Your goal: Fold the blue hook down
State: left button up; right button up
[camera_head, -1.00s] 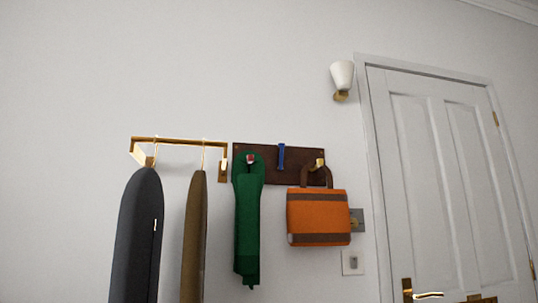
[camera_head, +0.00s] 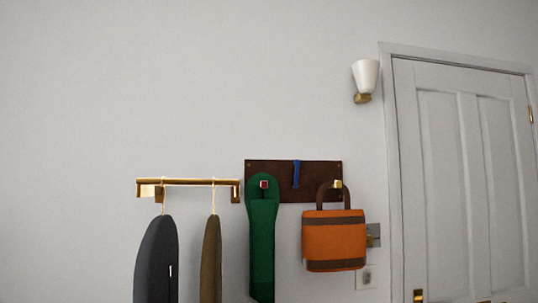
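The blue hook (camera_head: 296,173) is a narrow upright strip on a dark brown wooden board (camera_head: 318,168) fixed to the wall. It sits between a red-tipped hook (camera_head: 264,184) on the left and a brass hook (camera_head: 338,185) on the right. It lies close along the board, its upper end near the board's top edge; nothing hangs on it. Neither of my grippers is in the camera view.
A green garment (camera_head: 262,235) hangs left of the blue hook, and an orange bag (camera_head: 334,240) hangs right. Further left, a brass rail (camera_head: 200,182) holds dark and brown garments. A wall lamp (camera_head: 364,80) and white door (camera_head: 450,170) are at right.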

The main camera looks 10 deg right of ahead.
aim_at(297, 163)
jog(key=i+l+u, duration=0.1)
jog(key=l+u, duration=0.3)
jog(key=l, duration=0.2)
jog(key=l+u, duration=0.45)
jog(key=l, duration=0.2)
